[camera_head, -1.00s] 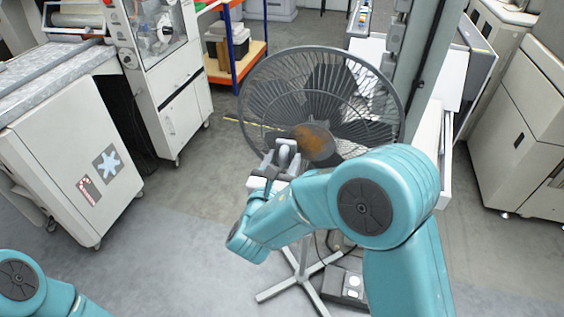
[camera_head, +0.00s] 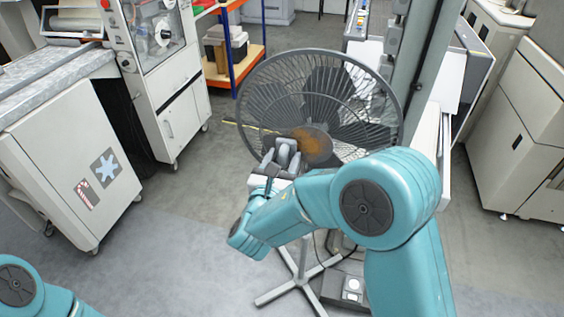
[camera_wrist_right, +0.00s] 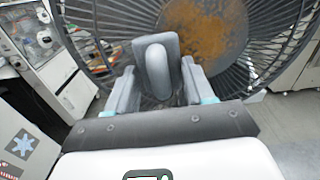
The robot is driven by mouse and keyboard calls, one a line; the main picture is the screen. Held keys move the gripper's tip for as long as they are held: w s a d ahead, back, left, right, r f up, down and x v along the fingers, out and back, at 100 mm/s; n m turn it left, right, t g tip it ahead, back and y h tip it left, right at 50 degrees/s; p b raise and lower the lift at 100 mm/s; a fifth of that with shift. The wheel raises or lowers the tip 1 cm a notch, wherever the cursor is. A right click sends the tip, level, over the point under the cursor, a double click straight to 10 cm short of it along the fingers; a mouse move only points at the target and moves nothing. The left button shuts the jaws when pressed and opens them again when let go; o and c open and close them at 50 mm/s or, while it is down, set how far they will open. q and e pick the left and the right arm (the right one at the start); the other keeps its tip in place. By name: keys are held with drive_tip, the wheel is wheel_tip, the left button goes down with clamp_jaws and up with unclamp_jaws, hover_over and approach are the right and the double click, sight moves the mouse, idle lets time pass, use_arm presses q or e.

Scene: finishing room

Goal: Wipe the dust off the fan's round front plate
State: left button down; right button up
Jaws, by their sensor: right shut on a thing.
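The fan (camera_head: 398,132) stands upright on a cross-shaped foot, with a dark wire guard. Its round front plate (camera_head: 318,147) bears an orange-brown dust patch, also plain on the plate in the right wrist view (camera_wrist_right: 236,24). My right gripper (camera_head: 284,156) is in front of the plate, at its lower left in the head view. It is shut on a grey rounded pad (camera_wrist_right: 158,68), whose top overlaps the plate's lower left in the wrist view. I cannot tell whether the pad touches the plate. My left gripper is out of view; only part of that arm shows at bottom left.
A white cabinet (camera_head: 75,160) and a wheeled machine (camera_head: 170,105) stand at left. A grey post (camera_head: 410,70) is close behind the fan's right side. Large cabinets (camera_head: 520,140) are at right. Floor left of the fan's foot is clear.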

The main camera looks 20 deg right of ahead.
drive_tip(key=shift+w+d, duration=0.25)
drive_tip(key=shift+w, duration=0.05)
